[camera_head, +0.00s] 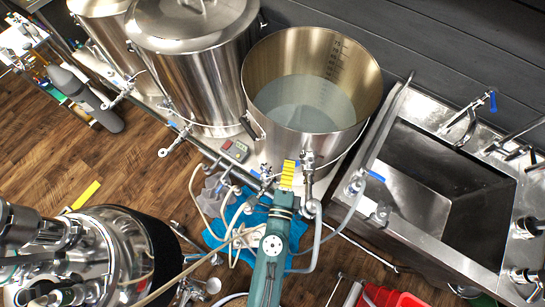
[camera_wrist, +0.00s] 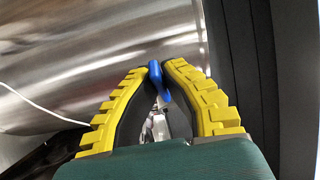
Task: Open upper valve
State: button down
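The valve with a blue handle (camera_wrist: 156,76) and metal body (camera_wrist: 156,126) is in front of the steel kettle in the wrist view. My gripper (camera_wrist: 160,68) has two yellow ridged fingers, and their tips close in on both sides of the blue handle, with no clear gap showing. In the head view my gripper (camera_head: 288,174) reaches up to the front wall of the open kettle (camera_head: 345,75), beside a metal fitting (camera_head: 308,164). The fingers mostly hide the handle there.
Hoses (camera_head: 236,225) and a blue cloth (camera_head: 262,238) lie below my gripper. A sink (camera_head: 425,195) with taps stands at the right. A lidded kettle (camera_head: 195,70) stands to the left, near a small digital device (camera_head: 235,150).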

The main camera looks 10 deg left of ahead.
jog(key=c, duration=1.2)
grip_release()
jog(key=shift+d, duration=0.1)
jog(key=shift+o, duration=0.2)
jog(key=s, duration=1.2)
jog(key=shift+d, duration=0.3)
